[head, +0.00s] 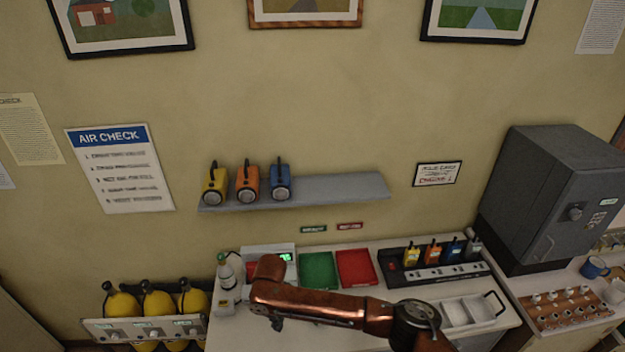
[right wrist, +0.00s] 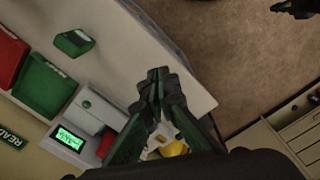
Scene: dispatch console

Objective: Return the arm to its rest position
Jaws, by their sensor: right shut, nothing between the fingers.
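My right arm (head: 325,306) reaches in from the lower right of the head view, low over the console counter. Its gripper (head: 277,323) hangs below the arm's left end and is mostly hidden by it. In the right wrist view the right gripper (right wrist: 160,82) shows its dark fingers together, with nothing between them, above the counter's edge. A dark shape (right wrist: 295,8) at the upper right of that view, over the carpet, may be my left gripper; its fingers cannot be made out. The head view does not show the left gripper.
A radio charger (head: 440,274) and white tray (head: 467,313) are to the right. A green block (right wrist: 75,42) lies nearby. Yellow tanks (head: 120,303) stand left.

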